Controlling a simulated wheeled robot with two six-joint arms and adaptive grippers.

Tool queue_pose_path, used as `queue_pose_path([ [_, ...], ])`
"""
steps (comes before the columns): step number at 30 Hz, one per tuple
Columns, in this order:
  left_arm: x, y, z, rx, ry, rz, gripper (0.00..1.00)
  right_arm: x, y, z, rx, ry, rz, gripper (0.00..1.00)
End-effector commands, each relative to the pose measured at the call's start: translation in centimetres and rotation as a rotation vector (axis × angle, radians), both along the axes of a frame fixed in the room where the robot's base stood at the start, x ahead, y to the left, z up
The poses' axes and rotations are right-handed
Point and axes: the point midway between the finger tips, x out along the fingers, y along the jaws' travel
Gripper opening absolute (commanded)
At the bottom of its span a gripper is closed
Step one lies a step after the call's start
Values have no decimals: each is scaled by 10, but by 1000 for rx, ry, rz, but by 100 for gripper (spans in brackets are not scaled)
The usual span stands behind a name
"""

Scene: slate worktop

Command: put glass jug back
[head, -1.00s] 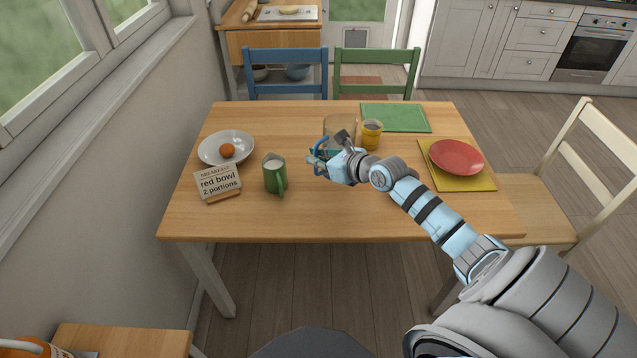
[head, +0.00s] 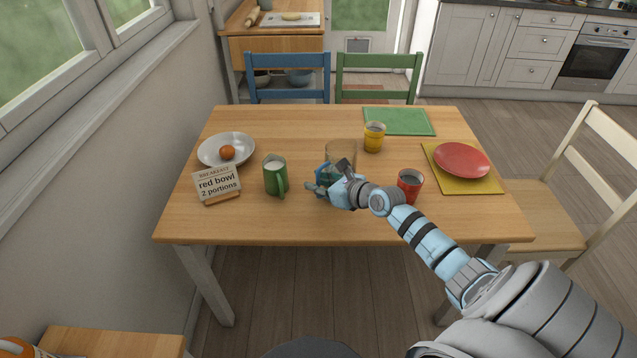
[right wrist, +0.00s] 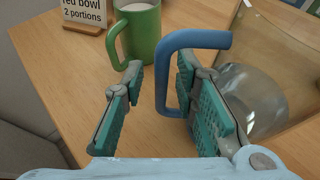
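The clear glass jug (head: 341,151) with a blue handle stands on the wooden table, near the middle. It also shows in the right wrist view (right wrist: 268,85), cut off by the right edge. My right gripper (head: 322,186) is at the jug's near left side. In the right wrist view its teal finger pads (right wrist: 160,80) are apart, with the blue handle (right wrist: 165,75) between them. A gap shows between the left pad and the handle. The gripper hides the jug's lower part in the head view. My left gripper is not in view.
A green mug (head: 275,175) stands close left of the gripper. A red cup (head: 410,185) stands beside my right arm, a yellow cup (head: 374,137) behind the jug. A sign (head: 217,185) reads "red bowl 2 portions". The green mat (head: 400,121) is bare.

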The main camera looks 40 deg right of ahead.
Motion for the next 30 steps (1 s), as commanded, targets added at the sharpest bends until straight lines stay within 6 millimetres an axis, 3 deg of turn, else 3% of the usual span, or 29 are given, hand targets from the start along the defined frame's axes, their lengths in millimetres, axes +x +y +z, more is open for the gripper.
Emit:
queue_pose_path([
  [11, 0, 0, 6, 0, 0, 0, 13, -6, -1, 6, -2, 1, 0, 29],
  [24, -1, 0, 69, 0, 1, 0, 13, -96, -12, 50, -1, 5, 2, 29],
  [30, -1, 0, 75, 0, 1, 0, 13, -110, -14, 51, 0, 0, 1, 29],
])
